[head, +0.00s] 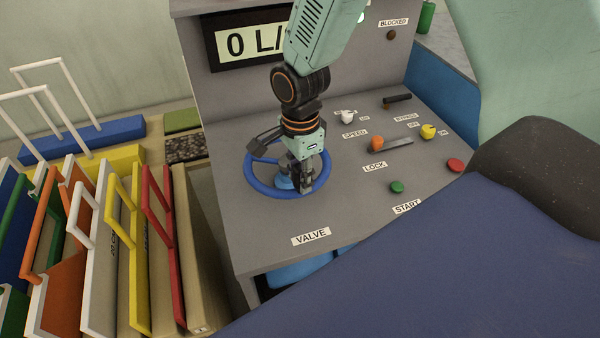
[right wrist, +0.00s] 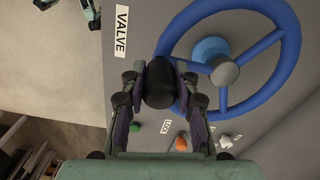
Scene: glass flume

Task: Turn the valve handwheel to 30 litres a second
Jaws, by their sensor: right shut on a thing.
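The blue valve handwheel (head: 256,187) lies on the sloped grey console, above the label VALVE. In the right wrist view its blue rim (right wrist: 291,63) and pale hub cap (right wrist: 225,72) fill the upper right. My right gripper (head: 303,180) reaches down over the wheel's right side. In the right wrist view my right gripper (right wrist: 160,96) is shut on the wheel's black knob (right wrist: 160,82), a finger on each side. The display (head: 252,42) reads 0 L/, its right end hidden by my arm. Two apart fingertips, seemingly my left gripper's (right wrist: 68,9), show at the upper left.
Right of the wheel are an orange knob with a grey lever (head: 397,143), a white knob (head: 346,117), a yellow knob (head: 428,131), a green button (head: 397,187) and a red button (head: 455,165). Coloured handled panels (head: 135,235) stand close on the left.

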